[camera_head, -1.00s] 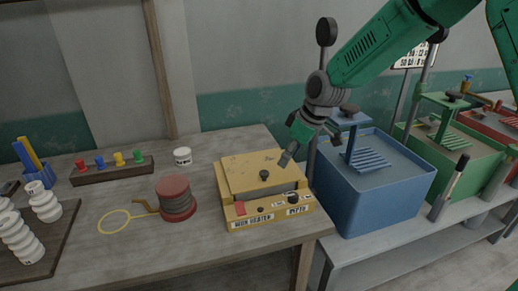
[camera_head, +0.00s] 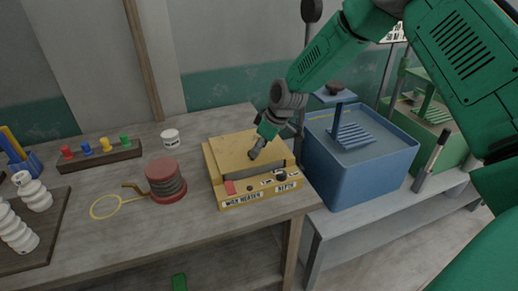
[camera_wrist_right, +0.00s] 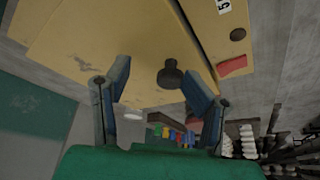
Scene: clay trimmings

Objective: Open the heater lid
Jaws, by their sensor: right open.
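The yellow wax heater (camera_head: 230,190) sits near the table's right edge, with its lid (camera_head: 226,150) shut. The lid's dark round knob (camera_wrist_right: 170,76) shows in the right wrist view; in the head view my gripper largely covers it. My right gripper (camera_head: 256,152) is open over the lid. In the right wrist view its two fingers (camera_wrist_right: 156,74) stand apart on either side of the knob, which appears nearer the right finger. I cannot tell whether either finger touches the knob. My left gripper is not in view.
A blue bin (camera_head: 350,170) stands close to the heater's right. A red-topped spool (camera_head: 165,180) and a yellow ring (camera_head: 104,207) lie left of it. A white jar (camera_head: 170,137), a peg rack (camera_head: 100,157) and white stacked pieces (camera_head: 35,195) are farther left.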

